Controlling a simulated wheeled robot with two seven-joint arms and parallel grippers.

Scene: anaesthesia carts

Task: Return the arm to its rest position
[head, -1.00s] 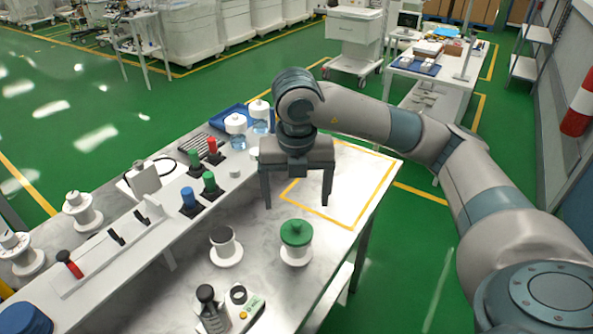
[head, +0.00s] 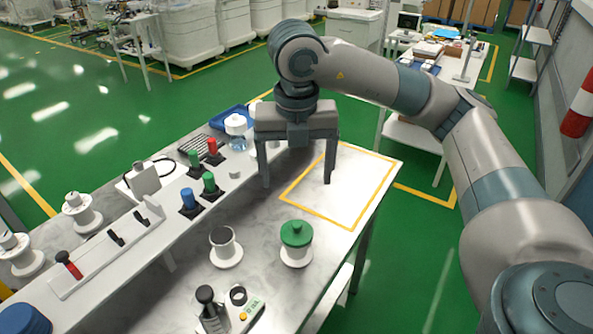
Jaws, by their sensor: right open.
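My right gripper (head: 297,184) is open and empty, fingers pointing down. It hangs above the far part of the white marbled table, over the left side of the yellow-outlined square (head: 338,222). My right arm (head: 385,85) reaches in from the right edge of the head view, bent at the elbow. My left arm and gripper are not in the view.
Red, green and blue plugs (head: 190,199), a clear bottle (head: 236,132) and a blue tray (head: 230,117) line the left shelf. The yellow square is bare.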

